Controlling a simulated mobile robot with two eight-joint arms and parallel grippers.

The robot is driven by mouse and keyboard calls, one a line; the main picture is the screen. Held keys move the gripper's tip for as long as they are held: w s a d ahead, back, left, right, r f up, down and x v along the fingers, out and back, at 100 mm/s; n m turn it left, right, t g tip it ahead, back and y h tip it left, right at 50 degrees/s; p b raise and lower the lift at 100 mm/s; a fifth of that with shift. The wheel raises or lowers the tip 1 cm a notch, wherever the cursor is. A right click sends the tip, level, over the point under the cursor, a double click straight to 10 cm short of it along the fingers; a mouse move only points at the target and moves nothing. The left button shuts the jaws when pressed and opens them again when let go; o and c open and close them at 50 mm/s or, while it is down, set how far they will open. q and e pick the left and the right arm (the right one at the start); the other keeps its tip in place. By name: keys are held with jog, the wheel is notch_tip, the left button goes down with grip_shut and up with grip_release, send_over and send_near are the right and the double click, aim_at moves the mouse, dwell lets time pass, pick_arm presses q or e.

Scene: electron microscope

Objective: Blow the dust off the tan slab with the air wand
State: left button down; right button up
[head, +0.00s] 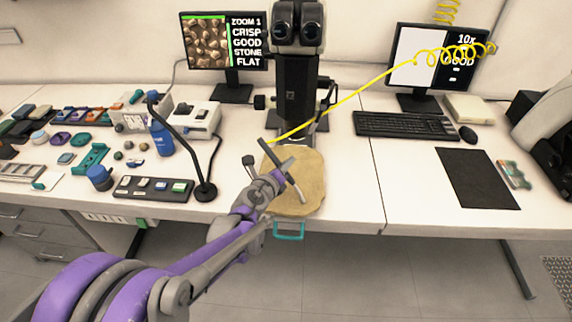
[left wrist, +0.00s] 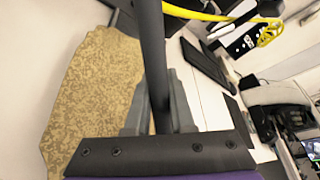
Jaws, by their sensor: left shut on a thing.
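The tan slab (head: 312,190) lies flat at the front of the table below the microscope (head: 296,85). In the left wrist view the slab (left wrist: 95,90) shows a mottled, speckled top. My left gripper (head: 283,176) is over the slab's left part, shut on the air wand (head: 291,181), a dark rod that slants across the slab. In the left wrist view the wand (left wrist: 152,55) runs between my grey fingers. A yellow hose (head: 345,100) runs from the wand's upper end to the upper right. The wand's tip is not clear in the wrist view. My right gripper is not in view.
A gooseneck lamp (head: 205,190) and a button panel (head: 153,188) stand left of the slab. A blue bottle (head: 162,138) and several small parts are farther left. A keyboard (head: 405,125) and dark mat (head: 478,178) lie to the right.

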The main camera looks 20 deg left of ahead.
pick_arm(q)
jog(key=r+p, duration=0.1)
jog(key=a+r+p, duration=0.1)
jog(key=r, duration=0.1)
jog(key=a+r, duration=0.1)
jog(key=shift+w+r+p, duration=0.15)
jog(key=shift+w+p, duration=0.1)
jog(key=shift+p, duration=0.15)
dwell(0.4)
